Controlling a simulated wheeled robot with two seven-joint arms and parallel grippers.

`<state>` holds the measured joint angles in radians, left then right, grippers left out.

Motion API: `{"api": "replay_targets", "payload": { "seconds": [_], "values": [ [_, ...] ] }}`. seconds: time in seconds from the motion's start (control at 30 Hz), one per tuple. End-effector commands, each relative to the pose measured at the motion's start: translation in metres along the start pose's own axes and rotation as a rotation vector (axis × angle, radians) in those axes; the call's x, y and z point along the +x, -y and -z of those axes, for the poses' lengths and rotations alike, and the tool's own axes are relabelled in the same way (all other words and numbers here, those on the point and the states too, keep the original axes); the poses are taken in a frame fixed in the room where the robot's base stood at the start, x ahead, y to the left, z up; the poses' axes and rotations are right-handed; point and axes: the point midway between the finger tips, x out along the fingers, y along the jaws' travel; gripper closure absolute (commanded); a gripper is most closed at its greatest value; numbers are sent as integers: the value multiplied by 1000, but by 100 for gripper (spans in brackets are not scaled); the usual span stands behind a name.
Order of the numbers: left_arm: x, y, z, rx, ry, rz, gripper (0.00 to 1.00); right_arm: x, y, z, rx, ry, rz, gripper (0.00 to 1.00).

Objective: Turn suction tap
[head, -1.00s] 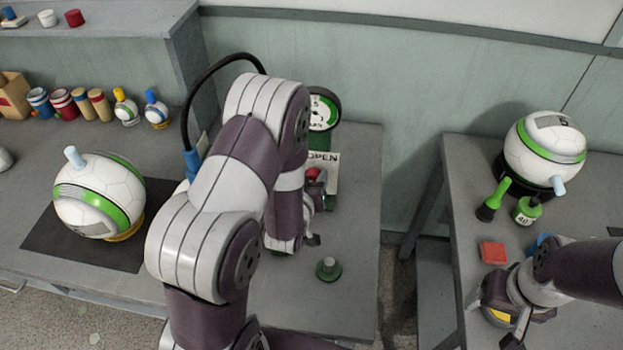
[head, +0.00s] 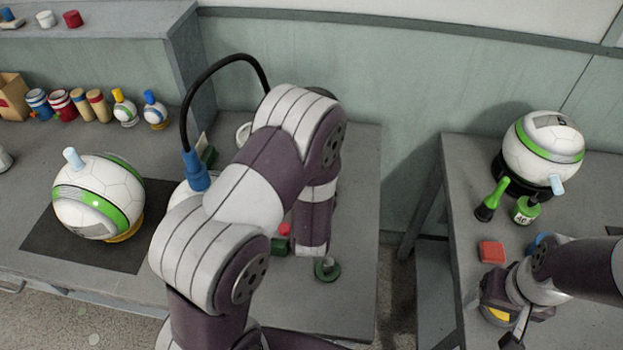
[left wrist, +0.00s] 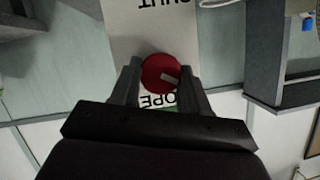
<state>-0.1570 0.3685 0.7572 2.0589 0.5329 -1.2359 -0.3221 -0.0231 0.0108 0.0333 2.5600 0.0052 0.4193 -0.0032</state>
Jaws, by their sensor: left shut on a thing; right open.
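In the left wrist view, the red round tap (left wrist: 158,72) with a pale pointer mark sits in front of a white plate (left wrist: 140,35). The plate reads SHUT above the tap and OPEN below it, both upside down. The pale mark lies to the right, tilted slightly downward. My left gripper (left wrist: 160,80) has a finger on each side of the tap and is shut on it. In the head view my left arm hides the tap, plate and left gripper. My right gripper (head: 492,318) is open above the right table, near a yellow thing.
A white-green ball (head: 98,200) stands on a dark mat at left; another (head: 543,150) stands on the right table. A gap separates the tables.

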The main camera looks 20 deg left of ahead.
Motion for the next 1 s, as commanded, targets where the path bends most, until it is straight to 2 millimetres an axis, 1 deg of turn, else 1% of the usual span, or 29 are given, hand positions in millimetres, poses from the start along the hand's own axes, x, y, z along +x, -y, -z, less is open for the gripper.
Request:
{"api": "replay_targets", "payload": {
  "seconds": [0.7, 1.0],
  "values": [
    [1, -6, -2, 617, 1, 253, 85, -8, 0, 1, 0, 0, 0, 24],
    [1, -7, -4, 809, 0, 334, 85, -8, 0, 1, 0, 0, 0, 24]
  ]
}}
